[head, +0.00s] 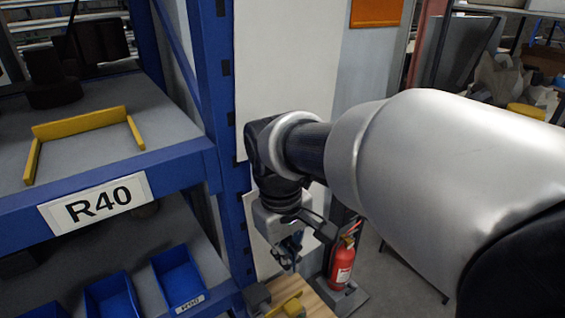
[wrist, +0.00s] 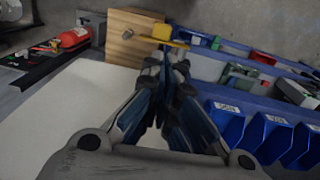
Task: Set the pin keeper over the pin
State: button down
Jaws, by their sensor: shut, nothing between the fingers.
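My gripper (head: 289,264) points down beside the blue rack post in the head view. In the wrist view its fingers (wrist: 166,58) are together with nothing between them. Beyond the fingertips is a wooden block (wrist: 125,45) with a yellow piece (wrist: 162,33) at its edge. In the head view the wooden surface (head: 313,299) shows at the bottom, with a yellow strip (head: 283,304) and small dark parts, cut off by the frame. I cannot tell which small part is the pin keeper or the pin.
A blue rack (head: 180,165) labelled R40 stands at left, with a yellow edging (head: 85,122) on its shelf and blue bins (head: 178,275) below. A red fire extinguisher (head: 342,262) stands behind my gripper. Blue bins (wrist: 270,130) also show in the wrist view.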

aim_at(290, 300)
jog(key=shift+f, duration=0.1)
jog(key=f+b, duration=0.1)
jog(key=f, duration=0.3)
jog(key=f+b, duration=0.1)
jog(key=f, duration=0.4)
jog(key=d+f+b, duration=0.1)
jog(key=f, duration=0.3)
jog(key=shift+w+f, duration=0.35)
jog(key=shift+f, duration=0.05)
